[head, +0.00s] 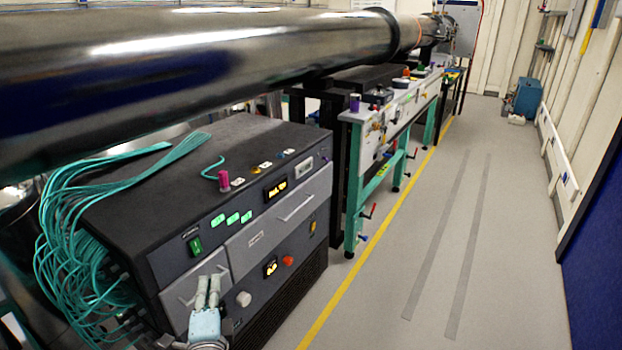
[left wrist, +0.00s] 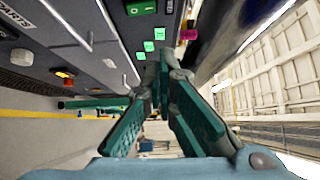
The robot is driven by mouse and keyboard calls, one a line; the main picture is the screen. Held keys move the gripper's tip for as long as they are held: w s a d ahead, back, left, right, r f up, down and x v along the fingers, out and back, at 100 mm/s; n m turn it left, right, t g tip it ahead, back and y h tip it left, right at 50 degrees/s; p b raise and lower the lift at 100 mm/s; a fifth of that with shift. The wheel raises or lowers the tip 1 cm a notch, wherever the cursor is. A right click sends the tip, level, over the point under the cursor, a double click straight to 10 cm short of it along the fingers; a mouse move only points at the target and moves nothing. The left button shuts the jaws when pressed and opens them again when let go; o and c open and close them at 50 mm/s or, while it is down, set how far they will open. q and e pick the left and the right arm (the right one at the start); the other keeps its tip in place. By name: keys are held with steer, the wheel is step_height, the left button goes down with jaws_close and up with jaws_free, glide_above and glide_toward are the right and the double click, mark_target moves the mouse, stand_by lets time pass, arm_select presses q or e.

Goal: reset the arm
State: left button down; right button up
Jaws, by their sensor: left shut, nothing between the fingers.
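My left gripper (head: 208,283) shows at the bottom of the head view, in front of the lower left part of the dark equipment cabinet (head: 250,262). In the left wrist view the left gripper's fingers (left wrist: 163,62) come together at their tips, with nothing between them. The cabinet's front panel (left wrist: 60,50) appears turned on its side there, close to the fingers. I cannot tell the exact gap between fingers and panel. My right gripper is in neither view.
A large metal pipe (head: 180,65) runs above the cabinet. Teal cables (head: 75,215) hang at the cabinet's left. A long bench (head: 395,105) stands behind it. The grey floor (head: 400,240) right of the yellow line (head: 375,238) is clear. A blue panel (head: 597,245) stands far right.

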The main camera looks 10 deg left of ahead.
arm_select(q)
steer(key=s+d+f+n+g+h+p, duration=0.1)
steer(key=s+f+n+g+h, duration=0.15)
steer(key=f, duration=0.75)
steer(key=s+d+f+n+g+h+p, duration=0.1)
steer(key=s+d+f+n+g+h, duration=0.2)
steer(key=f, duration=0.6)
steer(key=s+f+n+g+h+p, duration=0.15)
steer(key=s+f, duration=0.25)
steer(key=f, duration=0.6)
steer(key=s+f+n+g+p, duration=0.2)
steer(key=s+g, duration=0.1)
steer(key=s, duration=0.7)
steer(key=s+f+n+g+p, duration=0.2)
steer(key=s+f, duration=0.1)
steer(key=s, duration=0.8)
steer(key=s+d+f+n+g+p, duration=0.1)
steer(key=s+f+n+g+p, duration=0.1)
steer(key=s, duration=0.8)
steer(key=shift+s+f+g+p, duration=0.4)
steer(key=shift+f+g+p, duration=0.2)
steer(key=shift+f+g, duration=0.2)
